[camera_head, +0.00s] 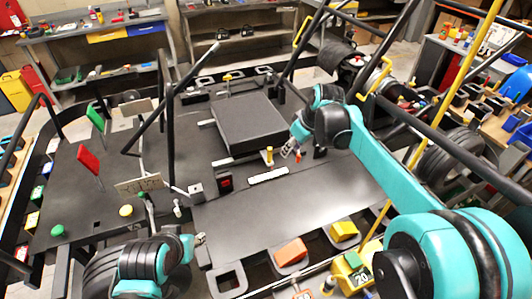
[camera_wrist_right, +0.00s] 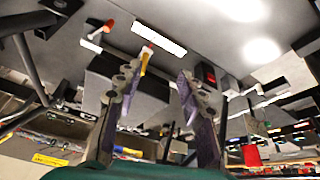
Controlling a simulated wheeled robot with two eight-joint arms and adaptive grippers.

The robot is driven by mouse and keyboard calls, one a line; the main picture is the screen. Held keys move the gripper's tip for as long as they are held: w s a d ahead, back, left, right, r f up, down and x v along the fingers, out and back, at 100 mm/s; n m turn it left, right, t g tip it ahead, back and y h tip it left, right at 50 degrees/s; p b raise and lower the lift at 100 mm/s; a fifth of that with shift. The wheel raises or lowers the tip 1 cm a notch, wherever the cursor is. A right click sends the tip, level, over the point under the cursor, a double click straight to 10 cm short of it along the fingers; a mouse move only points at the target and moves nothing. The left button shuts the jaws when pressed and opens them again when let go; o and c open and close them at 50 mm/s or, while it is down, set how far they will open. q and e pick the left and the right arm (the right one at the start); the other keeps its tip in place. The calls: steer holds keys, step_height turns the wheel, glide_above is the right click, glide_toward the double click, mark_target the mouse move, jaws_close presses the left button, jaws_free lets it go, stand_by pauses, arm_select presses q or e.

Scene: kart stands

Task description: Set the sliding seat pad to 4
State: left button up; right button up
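The seat pad (camera_head: 248,125) is a dark square block in the middle of the kart floor. A small yellow-topped post (camera_head: 269,155) stands at its near edge. A white strip (camera_head: 268,175) lies just in front, any numbers on it too small to read; it also shows in the right wrist view (camera_wrist_right: 159,38). My right gripper (camera_head: 291,148) is just right of the post, beside the pad's near right corner. In the right wrist view its fingers (camera_wrist_right: 157,74) are apart, with a yellow piece (camera_wrist_right: 146,60) seen near the left finger; contact is unclear. My left gripper (camera_head: 200,239) is low over the left front floor, its fingers too small to judge.
A red switch (camera_head: 226,182) is left of the strip. Red (camera_head: 89,161) and green flags stand at the left. Dark frame tubes rise around the pad. Orange (camera_head: 291,252) and yellow blocks sit at the front. The floor panel (camera_head: 270,218) before the strip is clear.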

mark_target(270, 148)
steer(key=w+a+f+n, duration=0.1)
steer(key=w+f, duration=0.2)
steer(key=w, duration=0.1)
steer(key=w+a+f+n+g+y+p, duration=0.1)
steer(key=w+a+f+n, duration=0.1)
steer(key=w, duration=0.3)
steer(key=w+a+f+n+g, duration=0.1)
steer(key=w+f+n, duration=0.1)
steer(key=w+f, duration=0.2)
steer(key=shift+w+a+f+y, duration=0.3)
steer(key=shift+w+a+f, duration=0.1)
steer(key=shift+f, duration=0.1)
steer(key=shift+w+a+f, duration=0.1)
steer(key=shift+a+f, duration=0.15)
steer(key=shift+f, duration=0.35)
steer(key=b+x, duration=0.1)
steer(key=x, duration=0.6)
steer(key=shift+f, duration=0.1)
steer(key=shift+c, duration=0.2)
jaws_close()
steer(key=shift+a, duration=0.1)
